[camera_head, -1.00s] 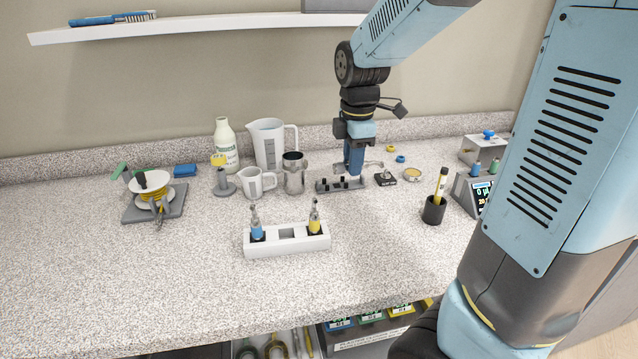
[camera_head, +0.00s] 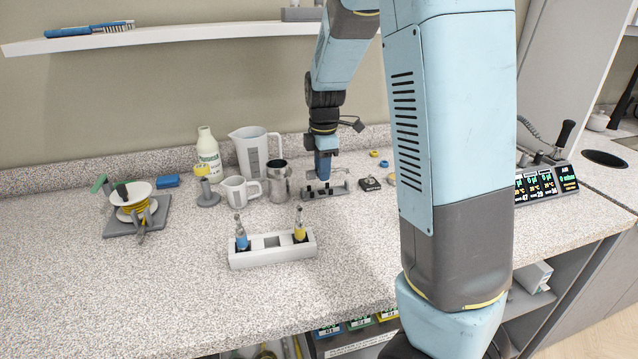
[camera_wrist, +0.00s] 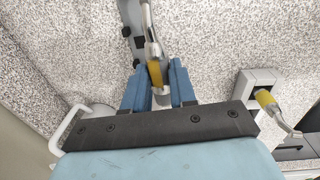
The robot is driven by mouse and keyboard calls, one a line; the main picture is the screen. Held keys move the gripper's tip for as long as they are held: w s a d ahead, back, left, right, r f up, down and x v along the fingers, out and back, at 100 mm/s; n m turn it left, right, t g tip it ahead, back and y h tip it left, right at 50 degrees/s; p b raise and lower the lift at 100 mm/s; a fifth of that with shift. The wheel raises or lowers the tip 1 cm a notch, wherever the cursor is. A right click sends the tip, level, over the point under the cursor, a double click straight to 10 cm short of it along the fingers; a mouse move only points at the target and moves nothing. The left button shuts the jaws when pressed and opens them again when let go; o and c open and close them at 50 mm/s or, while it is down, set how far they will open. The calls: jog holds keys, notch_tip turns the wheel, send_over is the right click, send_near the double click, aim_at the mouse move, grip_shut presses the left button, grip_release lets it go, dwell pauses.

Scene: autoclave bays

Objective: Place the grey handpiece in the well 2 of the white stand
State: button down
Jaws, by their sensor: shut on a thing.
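My gripper (camera_head: 323,180) points down at the grey rack (camera_head: 340,190) at the back of the counter. In the wrist view its two blue fingers (camera_wrist: 158,90) are shut on a slim grey metal handpiece (camera_wrist: 151,48) with a yellow-brown band. The rack (camera_wrist: 133,20) shows just beyond it; I cannot tell whether the handpiece still touches it. The white stand (camera_head: 272,257) is nearer the front. A blue-banded handpiece (camera_head: 241,238) stands in its left well and a yellow-banded one (camera_head: 300,228) in its right well. Its middle well (camera_head: 271,241) is empty.
A white mug (camera_head: 238,190), a metal cup (camera_head: 277,180), a pitcher (camera_head: 255,150) and a bottle (camera_head: 208,155) stand left of my gripper. A small black block (camera_head: 370,183) lies to its right. The counter between rack and stand is clear.

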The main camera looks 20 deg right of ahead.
aim_at(318, 192)
jog(key=shift+w+f, duration=0.8)
jog(key=shift+f, duration=0.2)
jog(key=shift+w+f, duration=0.8)
jog(key=shift+f, duration=1.55)
jog(key=c, duration=0.9)
grip_release()
jog(key=shift+w, duration=0.1)
